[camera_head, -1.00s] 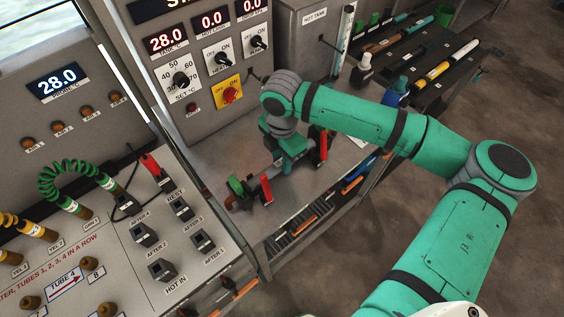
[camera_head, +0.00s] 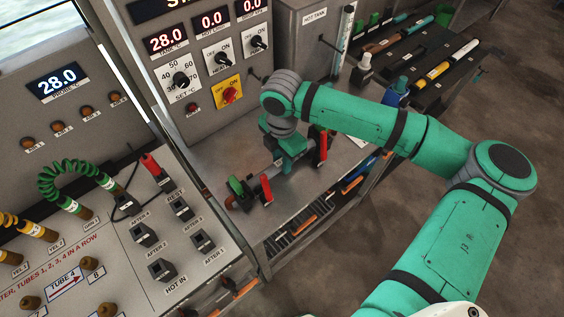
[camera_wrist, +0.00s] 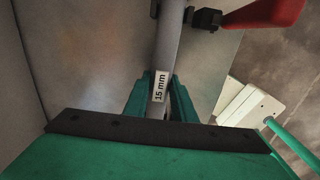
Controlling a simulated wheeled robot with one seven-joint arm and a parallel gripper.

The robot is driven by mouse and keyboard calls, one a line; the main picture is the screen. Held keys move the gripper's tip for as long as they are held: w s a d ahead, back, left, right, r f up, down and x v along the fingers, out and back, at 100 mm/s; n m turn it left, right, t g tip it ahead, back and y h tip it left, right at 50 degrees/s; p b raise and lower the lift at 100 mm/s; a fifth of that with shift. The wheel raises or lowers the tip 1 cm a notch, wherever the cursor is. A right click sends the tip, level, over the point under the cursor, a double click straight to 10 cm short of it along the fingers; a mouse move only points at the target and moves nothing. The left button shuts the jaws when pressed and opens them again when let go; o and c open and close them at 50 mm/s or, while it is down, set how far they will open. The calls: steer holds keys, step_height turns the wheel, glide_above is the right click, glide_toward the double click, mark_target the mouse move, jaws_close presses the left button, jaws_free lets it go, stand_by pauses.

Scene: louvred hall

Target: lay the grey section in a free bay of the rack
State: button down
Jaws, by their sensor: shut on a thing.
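The grey section, a grey tube with a "15 mm" label, runs up from between the teal fingers of my gripper (camera_wrist: 161,88) in the wrist view (camera_wrist: 170,40). My gripper (camera_head: 290,165) is shut on it. In the head view the grey section (camera_head: 278,177) lies low over the bench among red-handled clamps, partly hidden by my gripper. I cannot tell whether it still rests in them. The dark rack (camera_head: 405,60) stands at the back right. It holds a teal section (camera_head: 413,28) and a yellow-and-white section (camera_head: 445,62); a dark gap shows between them.
A red-handled clamp (camera_head: 320,150) stands right of my gripper and another red handle (camera_head: 267,189) to its left, beside a green part (camera_head: 237,186). A blue bottle (camera_head: 397,90) and a white bottle (camera_head: 362,65) stand before the rack. The grey cabinet (camera_head: 205,90) rises behind.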

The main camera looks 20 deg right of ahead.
steer(key=shift+r, duration=0.15)
steer(key=shift+r, duration=4.35)
steer(key=shift+r, duration=0.1)
